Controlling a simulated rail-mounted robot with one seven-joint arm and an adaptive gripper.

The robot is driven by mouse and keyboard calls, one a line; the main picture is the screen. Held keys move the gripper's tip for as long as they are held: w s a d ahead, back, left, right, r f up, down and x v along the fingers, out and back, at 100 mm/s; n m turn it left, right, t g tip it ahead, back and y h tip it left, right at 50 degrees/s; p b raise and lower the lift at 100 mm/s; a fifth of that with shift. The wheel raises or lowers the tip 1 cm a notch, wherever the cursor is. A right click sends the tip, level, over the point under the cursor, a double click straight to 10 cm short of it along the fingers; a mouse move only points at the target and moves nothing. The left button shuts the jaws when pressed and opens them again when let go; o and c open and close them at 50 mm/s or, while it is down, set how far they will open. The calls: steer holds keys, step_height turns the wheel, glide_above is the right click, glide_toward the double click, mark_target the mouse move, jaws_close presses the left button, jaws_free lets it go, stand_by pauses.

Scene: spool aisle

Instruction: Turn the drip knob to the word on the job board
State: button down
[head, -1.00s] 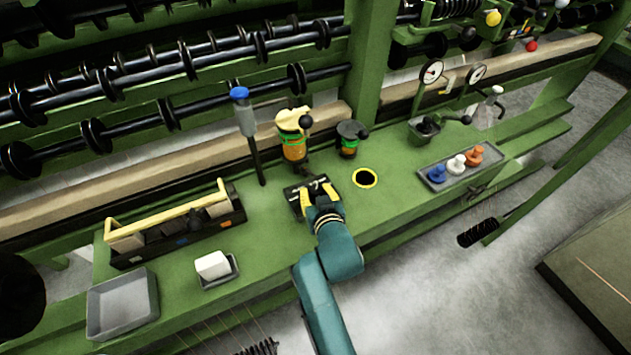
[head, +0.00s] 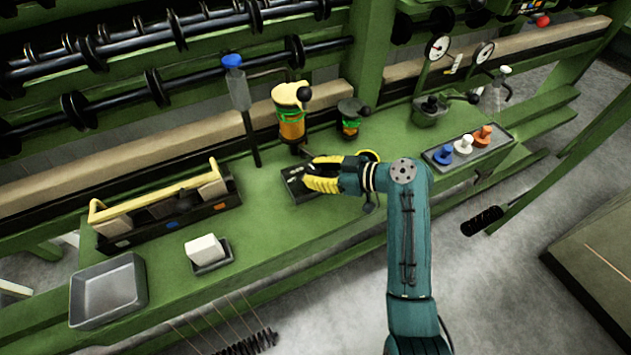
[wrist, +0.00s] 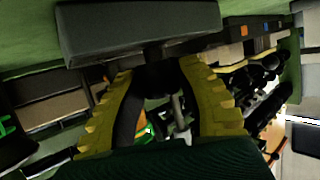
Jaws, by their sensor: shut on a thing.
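My gripper (head: 311,172), with yellow ribbed fingers, is low over the bench at a dark block (head: 292,187) with pale marks on top. In the wrist view the gripper (wrist: 158,74) is shut on a dark knob or stem (wrist: 158,54). This part sits against the wide grey face of the block (wrist: 140,28). I take it as the drip knob, but its pointer and any words around it are hidden or too small to read. I cannot make out a job board in either view.
A blue-topped post (head: 239,95) is to the left. A toolbox (head: 165,222), white block (head: 205,249) and grey tray (head: 107,292) lie further left. Coloured pegs (head: 463,146) stand at right.

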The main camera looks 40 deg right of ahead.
steer(key=shift+f+n+g+y+b, duration=0.2)
steer(key=shift+n+g+y+b, duration=0.15)
steer(key=shift+n+y+b, duration=0.3)
steer(key=shift+f+n+g+y+b, duration=0.15)
steer(key=shift+n+g+y+b, duration=0.2)
steer(key=shift+n+y+b, duration=0.3)
steer(key=c, duration=0.6)
jaws_free()
steer(key=shift+a+r, duration=0.1)
steer(key=shift+c, duration=0.2)
steer(key=shift+r, duration=0.1)
steer(key=shift+s+d+r, duration=0.15)
steer(key=shift+s+d, duration=0.05)
steer(key=shift+d, duration=0.05)
steer(key=v, duration=1.1)
steer(key=shift+d, duration=0.2)
